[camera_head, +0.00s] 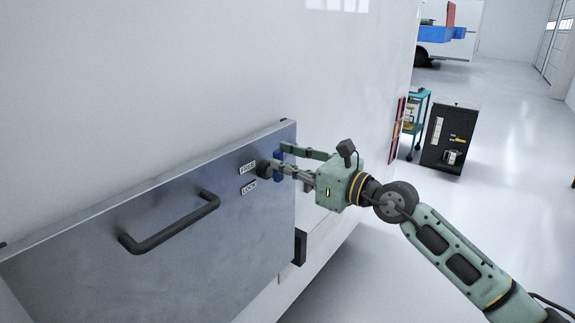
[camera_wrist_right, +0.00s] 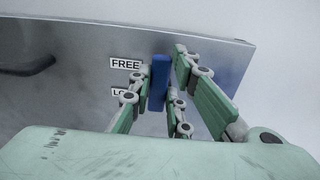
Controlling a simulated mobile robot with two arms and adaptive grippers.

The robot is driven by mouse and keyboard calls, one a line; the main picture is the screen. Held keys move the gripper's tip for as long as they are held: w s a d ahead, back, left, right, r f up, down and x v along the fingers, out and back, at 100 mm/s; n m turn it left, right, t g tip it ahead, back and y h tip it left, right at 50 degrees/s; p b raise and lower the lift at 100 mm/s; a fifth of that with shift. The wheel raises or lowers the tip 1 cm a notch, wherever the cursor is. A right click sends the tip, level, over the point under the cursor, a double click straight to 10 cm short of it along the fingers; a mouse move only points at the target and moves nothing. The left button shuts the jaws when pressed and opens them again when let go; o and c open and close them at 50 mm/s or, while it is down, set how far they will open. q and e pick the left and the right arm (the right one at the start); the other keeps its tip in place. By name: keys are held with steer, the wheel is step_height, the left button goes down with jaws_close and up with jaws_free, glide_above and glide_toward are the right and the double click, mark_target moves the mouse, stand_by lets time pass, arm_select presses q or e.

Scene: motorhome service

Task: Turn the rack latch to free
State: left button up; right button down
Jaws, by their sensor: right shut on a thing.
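The rack latch is a blue bar (camera_head: 278,166) with a dark round part on the grey metal rack panel, beside the FREE label (camera_head: 247,168) and the LOCK label (camera_head: 249,187). In the right wrist view the blue latch (camera_wrist_right: 159,82) stands nearly upright, right of the FREE label (camera_wrist_right: 125,63) and the partly hidden LOCK label (camera_wrist_right: 120,91). My right gripper (camera_head: 280,161) reaches in from the right and is shut on the latch, with fingers on both sides of it. The fingers hide part of the latch. My left gripper is not in view.
The grey panel (camera_head: 190,275) carries a black bar handle (camera_head: 170,230) left of the latch. The white motorhome wall rises behind it. A black cabinet (camera_head: 448,140) and a green cart (camera_head: 415,118) stand further back on the right. The pale floor between is clear.

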steer(key=shift+f, duration=0.1)
steer(key=c, duration=1.6)
jaws_free()
steer(key=shift+c, duration=0.2)
steer(key=v, duration=1.2)
